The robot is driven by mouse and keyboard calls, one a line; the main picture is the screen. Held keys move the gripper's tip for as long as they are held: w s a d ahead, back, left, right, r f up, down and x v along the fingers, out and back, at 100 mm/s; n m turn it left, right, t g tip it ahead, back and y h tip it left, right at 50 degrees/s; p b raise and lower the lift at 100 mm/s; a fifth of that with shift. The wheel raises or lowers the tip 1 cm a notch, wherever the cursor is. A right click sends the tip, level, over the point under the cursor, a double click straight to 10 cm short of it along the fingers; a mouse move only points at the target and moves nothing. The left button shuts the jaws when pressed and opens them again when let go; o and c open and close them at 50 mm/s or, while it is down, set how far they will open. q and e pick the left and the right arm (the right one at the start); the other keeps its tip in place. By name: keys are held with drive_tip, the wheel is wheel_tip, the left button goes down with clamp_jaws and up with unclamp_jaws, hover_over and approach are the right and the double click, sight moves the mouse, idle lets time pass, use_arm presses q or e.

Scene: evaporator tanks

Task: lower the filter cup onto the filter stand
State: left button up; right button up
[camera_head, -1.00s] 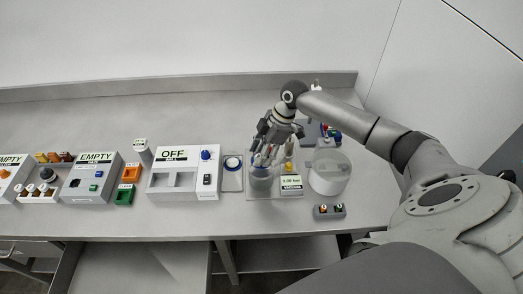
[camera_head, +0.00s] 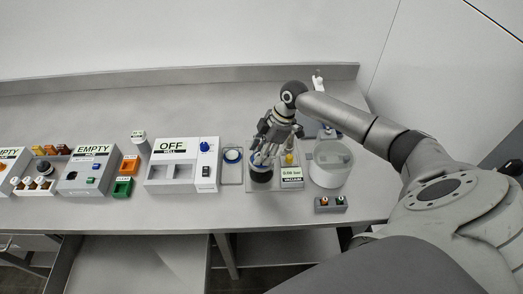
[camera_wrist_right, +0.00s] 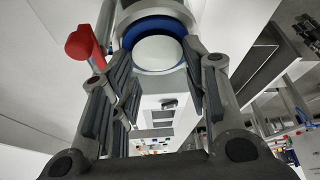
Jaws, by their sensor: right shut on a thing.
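In the head view my right gripper (camera_head: 266,152) reaches down from above, its fingers closed around the filter cup (camera_head: 257,162), which shows a pale top and a blue rim. A dark round body (camera_head: 261,176), seemingly the filter stand, is directly below the cup; whether they touch I cannot tell. In the right wrist view the filter cup (camera_wrist_right: 158,52) shows as a white disc with a blue ring between the fingers (camera_wrist_right: 158,75). My left gripper is not in view.
A vacuum readout box (camera_head: 291,178) stands close right of the stand, with a clear round vessel (camera_head: 330,165) beyond it. A pad with a blue-ringed white disc (camera_head: 232,156) and the OFF box (camera_head: 182,168) are left. A two-button box (camera_head: 330,204) is in front.

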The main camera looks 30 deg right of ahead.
drive_tip(key=o, duration=1.1)
drive_tip(key=shift+d+r, duration=0.1)
drive_tip(key=shift+r, duration=0.1)
drive_tip(key=v, duration=1.1)
drive_tip(key=shift+r, duration=0.3)
drive_tip(key=shift+s+f, duration=0.1)
